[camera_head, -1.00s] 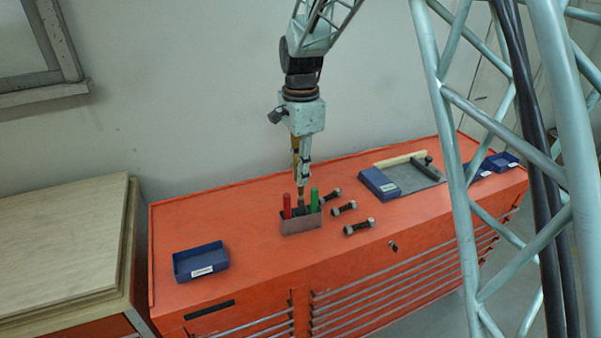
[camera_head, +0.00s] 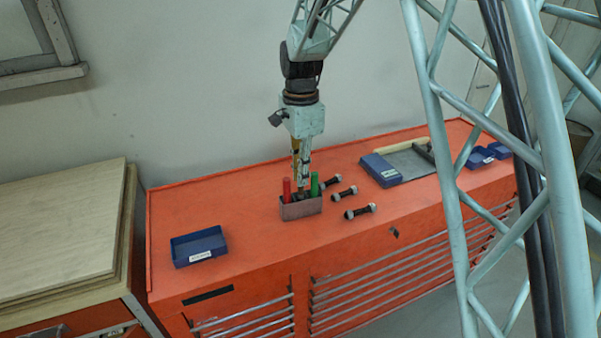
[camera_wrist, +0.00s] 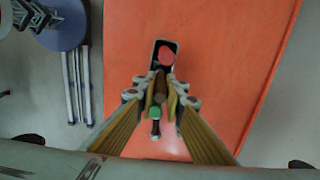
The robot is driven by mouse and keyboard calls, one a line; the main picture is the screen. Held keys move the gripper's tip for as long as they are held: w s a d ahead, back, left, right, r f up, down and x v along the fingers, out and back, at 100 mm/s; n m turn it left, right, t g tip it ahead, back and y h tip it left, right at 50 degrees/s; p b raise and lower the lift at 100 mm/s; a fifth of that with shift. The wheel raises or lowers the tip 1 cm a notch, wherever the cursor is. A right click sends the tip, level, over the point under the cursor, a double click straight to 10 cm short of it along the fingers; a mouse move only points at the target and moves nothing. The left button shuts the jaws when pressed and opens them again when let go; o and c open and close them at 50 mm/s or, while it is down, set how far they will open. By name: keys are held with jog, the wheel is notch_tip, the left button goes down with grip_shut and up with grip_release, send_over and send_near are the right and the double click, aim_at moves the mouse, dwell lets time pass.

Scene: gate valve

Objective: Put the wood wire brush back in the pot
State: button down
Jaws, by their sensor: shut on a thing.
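The pot (camera_head: 302,209) is a small brownish-grey rectangular holder on the orange cabinet top. It holds a red-handled tool (camera_head: 287,188) at its left and a green-handled tool (camera_head: 315,183) at its right. My gripper (camera_head: 301,186) points straight down at the pot, between these two handles. In the wrist view, the fingers close on the brown end of the wood wire brush (camera_wrist: 159,98), between the red handle (camera_wrist: 165,56) and the green handle (camera_wrist: 155,114). The lower part of the brush is hidden; it appears to be in the pot's middle. I cannot tell whether it touches the bottom.
Several dark bolts with pale ends (camera_head: 345,193) lie right of the pot. A blue tray (camera_head: 199,247) stands at the left. A second blue tray (camera_head: 381,170) and a grey plate (camera_head: 412,160) lie farther right. The cabinet top (camera_head: 245,210) is clear between the left tray and pot.

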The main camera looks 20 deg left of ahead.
jog(key=shift+f+b, duration=0.3)
jog(key=shift+f, duration=0.55)
jog(key=c, duration=2.6)
grip_release()
jog(key=shift+r, duration=5.95)
